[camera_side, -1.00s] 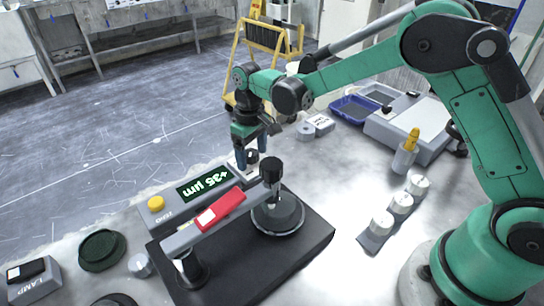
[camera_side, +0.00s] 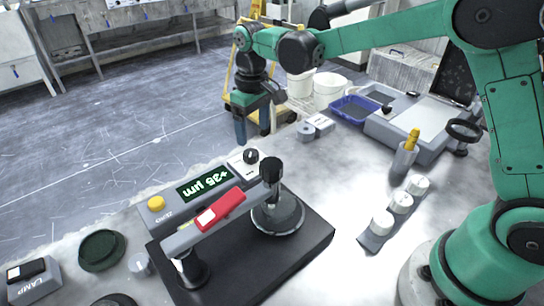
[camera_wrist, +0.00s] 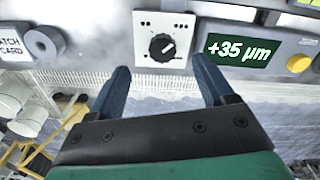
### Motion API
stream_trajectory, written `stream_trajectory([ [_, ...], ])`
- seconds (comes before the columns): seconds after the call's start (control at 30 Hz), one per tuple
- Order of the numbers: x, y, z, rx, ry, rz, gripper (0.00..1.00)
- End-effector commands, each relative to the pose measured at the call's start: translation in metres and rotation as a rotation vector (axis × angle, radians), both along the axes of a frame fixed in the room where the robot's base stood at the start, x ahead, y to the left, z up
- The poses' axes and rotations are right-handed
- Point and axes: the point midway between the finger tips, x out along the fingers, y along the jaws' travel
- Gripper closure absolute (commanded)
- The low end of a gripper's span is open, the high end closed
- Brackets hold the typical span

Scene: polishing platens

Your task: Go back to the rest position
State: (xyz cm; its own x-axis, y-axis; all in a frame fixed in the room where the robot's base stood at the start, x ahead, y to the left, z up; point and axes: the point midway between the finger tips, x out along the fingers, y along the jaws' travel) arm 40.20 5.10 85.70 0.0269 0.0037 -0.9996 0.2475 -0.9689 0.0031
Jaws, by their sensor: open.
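My gripper (camera_side: 253,128) is at the far side of the bench in the side view, raised, with its fingers pointing down. In the wrist view my gripper (camera_wrist: 161,88) shows two blue fingers spread apart with nothing between them. Beyond the fingertips is a control panel with a black knob (camera_wrist: 162,47). The green display (camera_wrist: 240,50) beside it reads +35 µm. In the side view the knob (camera_side: 251,156) and display (camera_side: 204,185) sit on the bench, apart from my gripper.
A dark platen base (camera_side: 300,250) carries a grey arm with a red block (camera_side: 220,207). A rack of white cylinders (camera_side: 382,222), a cup with a yellow item (camera_side: 404,160) and a blue tray (camera_side: 354,108) stand to the right. The space around my raised gripper looks clear.

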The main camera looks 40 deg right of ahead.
Motion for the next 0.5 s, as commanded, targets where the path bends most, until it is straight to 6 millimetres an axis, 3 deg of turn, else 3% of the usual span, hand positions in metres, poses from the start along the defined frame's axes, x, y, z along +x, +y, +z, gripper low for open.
stream_trajectory([
  [0.3, -0.056, -0.025, 0.054, 0.03, -0.229, -0.098, 0.25],
  [0.5, -0.101, -0.039, 0.063, 0.052, -0.395, -0.165, 0.25],
])
